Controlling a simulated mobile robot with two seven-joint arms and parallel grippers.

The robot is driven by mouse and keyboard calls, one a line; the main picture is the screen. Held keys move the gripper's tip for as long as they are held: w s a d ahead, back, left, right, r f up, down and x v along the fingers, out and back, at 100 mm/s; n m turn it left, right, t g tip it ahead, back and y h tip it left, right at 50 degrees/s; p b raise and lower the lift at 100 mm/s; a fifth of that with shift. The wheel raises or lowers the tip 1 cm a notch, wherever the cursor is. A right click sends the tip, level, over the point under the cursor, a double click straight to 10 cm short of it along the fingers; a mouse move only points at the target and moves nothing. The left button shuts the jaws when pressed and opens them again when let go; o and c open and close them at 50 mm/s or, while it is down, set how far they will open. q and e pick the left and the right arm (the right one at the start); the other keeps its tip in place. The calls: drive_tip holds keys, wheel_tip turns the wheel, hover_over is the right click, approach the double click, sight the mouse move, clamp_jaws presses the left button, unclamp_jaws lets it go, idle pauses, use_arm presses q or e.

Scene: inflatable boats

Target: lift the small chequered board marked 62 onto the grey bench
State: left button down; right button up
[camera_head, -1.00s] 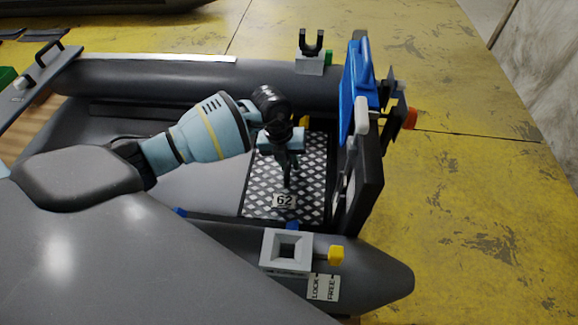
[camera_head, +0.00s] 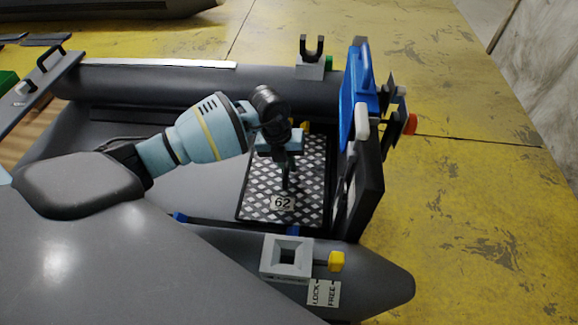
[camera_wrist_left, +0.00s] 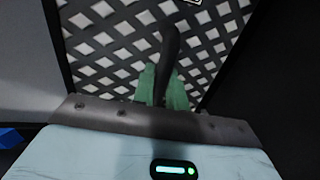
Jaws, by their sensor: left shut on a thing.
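The small chequered board (camera_head: 262,195) has a black-and-white diamond pattern and a white label marked 62. It is at the boat's stern, over the floor between the side tubes. My left gripper (camera_head: 289,172) is above it, pointing down, shut on the board's dark upright handle. In the left wrist view the green fingers (camera_wrist_left: 163,88) close around that handle (camera_wrist_left: 170,45), with the chequered face (camera_wrist_left: 110,35) behind. A gap under the board is hard to make out. A grey plank (camera_head: 45,77) with a black handle crosses the boat at far left; I cannot tell if it is the grey bench. My right gripper is not in view.
The upright transom (camera_head: 365,190) with a blue panel (camera_head: 356,90) stands close right of the board. Grey tubes (camera_head: 150,80) run along both sides. A grey square socket (camera_head: 270,255) with a yellow knob (camera_head: 336,261) sits on the near tube. Yellow floor (camera_head: 480,220) lies outside.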

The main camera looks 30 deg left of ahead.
use_arm(q)
wheel_tip(320, 180, up, 6)
drive_tip(key=shift+w, duration=0.1)
drive_tip(key=s+a, duration=0.4)
drive_tip(key=a, duration=0.4)
drive_tip(key=s+a+b, duration=0.1)
drive_tip(key=s+a, duration=0.3)
drive_tip(key=a, duration=0.5)
drive_tip(key=shift+s+a, duration=0.3)
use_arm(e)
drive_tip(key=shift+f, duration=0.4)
